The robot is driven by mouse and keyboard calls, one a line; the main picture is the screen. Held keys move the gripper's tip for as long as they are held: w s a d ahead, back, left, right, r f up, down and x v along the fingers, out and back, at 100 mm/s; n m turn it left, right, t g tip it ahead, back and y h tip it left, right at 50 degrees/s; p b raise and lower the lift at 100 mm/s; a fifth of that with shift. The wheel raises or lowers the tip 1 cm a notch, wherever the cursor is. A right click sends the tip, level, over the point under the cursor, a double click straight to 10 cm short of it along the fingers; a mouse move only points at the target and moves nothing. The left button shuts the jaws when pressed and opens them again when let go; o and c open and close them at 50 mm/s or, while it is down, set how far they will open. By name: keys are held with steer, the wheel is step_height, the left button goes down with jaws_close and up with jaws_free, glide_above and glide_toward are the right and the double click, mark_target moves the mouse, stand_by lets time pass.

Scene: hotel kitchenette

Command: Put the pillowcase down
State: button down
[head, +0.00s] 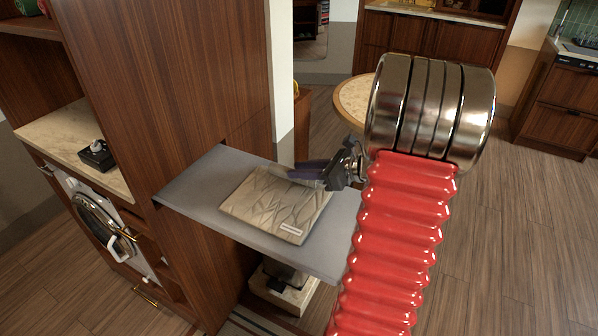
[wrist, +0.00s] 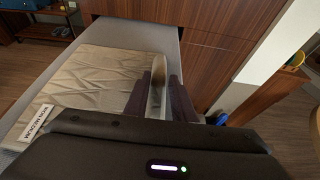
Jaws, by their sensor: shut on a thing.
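The pillowcase (head: 275,203) is a flat, folded beige cloth with a crease pattern and a small white label at its near right corner. It lies over a grey pull-out shelf (head: 190,192); I cannot tell whether it rests fully on it. My gripper (head: 308,174) is at the pillowcase's far right edge, its dark purple fingers shut on that edge. In the wrist view, the pillowcase (wrist: 100,75) spreads left of my gripper (wrist: 158,95), with the label at lower left. The exact grip is partly hidden by the fingers.
A tall wooden cabinet (head: 165,80) stands left of the shelf. A counter (head: 75,145) with a small black box (head: 97,155) is above a washing machine (head: 100,215). A round table (head: 355,98) stands behind my arm. Bare shelf shows around the pillowcase.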

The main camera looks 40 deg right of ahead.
steer(key=c, duration=1.5)
jaws_free()
steer(key=v, duration=1.2)
steer(key=shift+r, duration=0.1)
steer(key=shift+w, duration=0.1)
